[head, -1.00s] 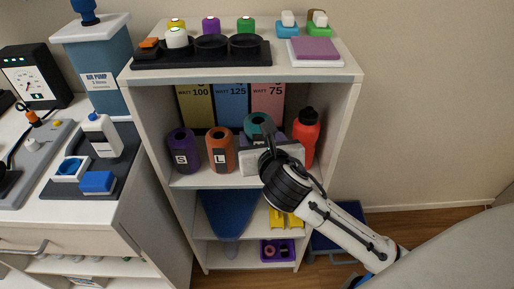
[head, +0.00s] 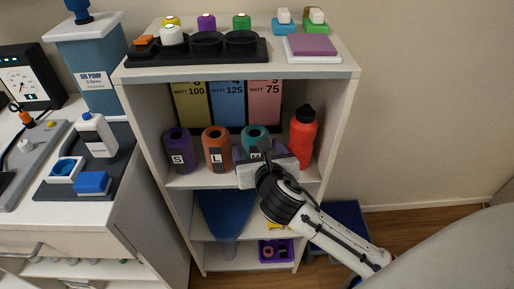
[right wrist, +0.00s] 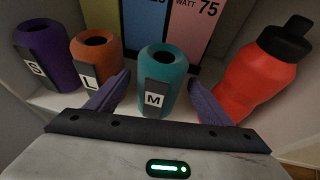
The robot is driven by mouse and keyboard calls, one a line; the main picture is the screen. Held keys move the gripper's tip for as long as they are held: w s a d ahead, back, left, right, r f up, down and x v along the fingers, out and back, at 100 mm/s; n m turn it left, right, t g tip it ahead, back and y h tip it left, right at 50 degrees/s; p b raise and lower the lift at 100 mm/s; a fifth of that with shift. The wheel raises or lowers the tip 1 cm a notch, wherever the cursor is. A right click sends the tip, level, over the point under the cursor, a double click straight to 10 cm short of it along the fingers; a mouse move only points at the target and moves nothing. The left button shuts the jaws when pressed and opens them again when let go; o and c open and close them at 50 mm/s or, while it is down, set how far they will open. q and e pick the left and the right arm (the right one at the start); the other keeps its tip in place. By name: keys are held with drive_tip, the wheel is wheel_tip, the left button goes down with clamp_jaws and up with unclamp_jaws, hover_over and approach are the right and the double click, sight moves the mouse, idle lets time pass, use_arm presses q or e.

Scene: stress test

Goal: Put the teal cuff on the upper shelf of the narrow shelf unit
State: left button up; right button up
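The teal cuff (head: 254,139), labelled M, stands upright on the upper inside shelf (head: 200,180) of the narrow shelf unit (head: 345,100), right of the orange cuff. It shows whole in the right wrist view (right wrist: 172,75). My right gripper (head: 262,158) is in front of the cuff and hides its lower part in the head view. In the right wrist view the gripper (right wrist: 157,95) is open, its purple fingers spread with gaps on both sides of the cuff's front. My left gripper is not in view.
A purple cuff (head: 178,150) labelled S and an orange cuff (head: 216,149) labelled L stand left. A red bottle (head: 301,138) with a black cap stands close right of the gripper. Tall watt-marked boxes (head: 228,104) stand behind. A side table with an air pump (head: 92,75) is left.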

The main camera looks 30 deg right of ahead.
drive_tip(key=shift+r, duration=0.2)
drive_tip(key=p+v, duration=0.1)
drive_tip(key=v, duration=1)
drive_tip(key=s+a+f+m+g+y, duration=0.1)
drive_tip(key=s+f+m+y, duration=0.1)
drive_tip(key=s+f+m, duration=0.3)
drive_tip(key=s+a+f+m+g+y, duration=0.2)
drive_tip(key=s+f+m, duration=0.2)
drive_tip(key=f+m, duration=0.8)
drive_tip(key=s+a+f+m+g+y, duration=0.1)
drive_tip(key=s+a+f+m+y, duration=0.1)
drive_tip(key=s+f+m, duration=0.3)
wheel_tip(320, 180, down, 4)
drive_tip(key=m, duration=0.8)
drive_tip(key=shift+s+m, duration=0.35)
drive_tip(key=shift+m, duration=0.05)
